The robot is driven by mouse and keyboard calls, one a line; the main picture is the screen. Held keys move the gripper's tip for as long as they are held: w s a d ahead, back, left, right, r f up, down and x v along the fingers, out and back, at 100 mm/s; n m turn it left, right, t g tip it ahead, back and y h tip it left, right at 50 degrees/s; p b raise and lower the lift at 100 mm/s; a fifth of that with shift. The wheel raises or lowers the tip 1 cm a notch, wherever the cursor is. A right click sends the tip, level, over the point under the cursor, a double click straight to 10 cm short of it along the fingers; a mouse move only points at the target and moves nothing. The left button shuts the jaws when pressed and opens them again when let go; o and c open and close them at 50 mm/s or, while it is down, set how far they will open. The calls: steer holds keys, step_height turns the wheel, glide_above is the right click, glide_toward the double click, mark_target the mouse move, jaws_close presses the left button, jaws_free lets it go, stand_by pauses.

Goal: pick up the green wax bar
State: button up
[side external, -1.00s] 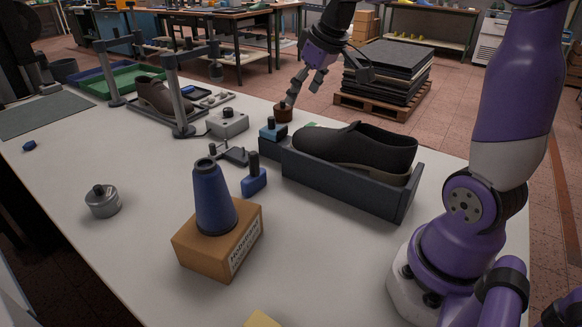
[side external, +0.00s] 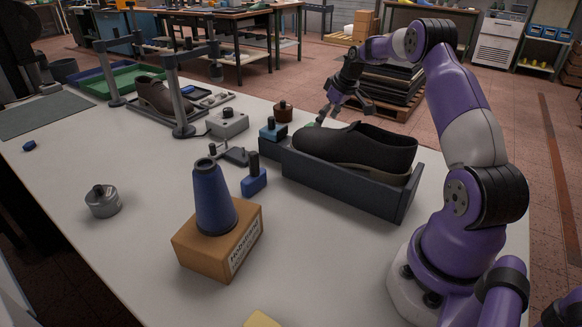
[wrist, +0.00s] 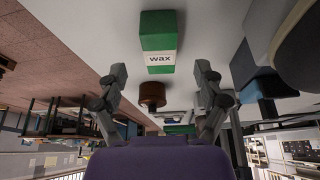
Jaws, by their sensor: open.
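The green wax bar (wrist: 158,30) shows in the wrist view at the top middle, with a white band lettered "wax". In the side external view only a small green part of the wax bar (side external: 311,125) shows behind the dark shoe; the rest is hidden. My gripper (side external: 326,116) is behind the shoe, close to the bar.
A black shoe (side external: 355,145) in a dark grey tray (side external: 340,185) stands beside the bar. A brown round pot (side external: 283,113) and a blue block (side external: 272,132) are close by. A grey box (side external: 228,123) stands farther left.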

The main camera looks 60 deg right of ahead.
steer(key=x, duration=0.4)
steer(key=shift+s, duration=0.1)
steer(key=shift+r, duration=0.1)
steer(key=c, duration=1.3)
